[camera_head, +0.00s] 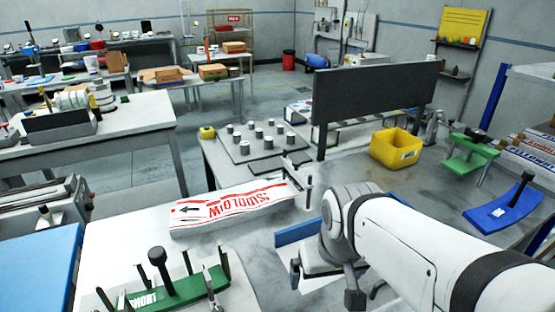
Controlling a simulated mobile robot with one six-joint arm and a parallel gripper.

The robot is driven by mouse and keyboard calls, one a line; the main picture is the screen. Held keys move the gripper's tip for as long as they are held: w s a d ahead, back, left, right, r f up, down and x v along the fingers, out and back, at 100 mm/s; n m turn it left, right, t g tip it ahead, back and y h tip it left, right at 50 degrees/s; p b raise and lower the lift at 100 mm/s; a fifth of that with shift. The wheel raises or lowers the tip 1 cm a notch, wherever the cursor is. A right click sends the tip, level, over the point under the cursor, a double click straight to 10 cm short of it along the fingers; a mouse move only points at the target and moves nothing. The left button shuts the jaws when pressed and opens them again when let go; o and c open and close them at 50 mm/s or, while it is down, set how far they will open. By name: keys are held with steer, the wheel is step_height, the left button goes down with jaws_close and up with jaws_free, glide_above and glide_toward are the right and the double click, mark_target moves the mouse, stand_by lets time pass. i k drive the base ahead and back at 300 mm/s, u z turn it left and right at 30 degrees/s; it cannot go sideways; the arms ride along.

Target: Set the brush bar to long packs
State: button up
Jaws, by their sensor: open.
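No part can be named for certain as the brush bar. A green plate (175,290) at the lower left carries white lettering, several upright pins and a black-knobbed post (160,270). The lettering is upside down and too small to read surely. My white arm comes in from the lower right and hides much of what is beneath it. Dark finger-like parts below its end look like my gripper (325,286), apart and open. They are near a pale block (315,262) and a blue panel (297,232). I see nothing held.
A white pack with red print (235,205) lies left of my arm. A grey plate with several pegs (255,140), a dark upright panel (372,92) and a yellow bin (396,148) stand behind. A green fixture (468,158) and blue plate (503,212) are right.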

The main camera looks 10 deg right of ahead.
mark_target(290, 168)
steer(key=u, duration=1.85)
steer(key=k, duration=1.3)
steer(key=z, duration=1.2)
steer(key=i, duration=1.05)
steer(key=z, duration=0.1)
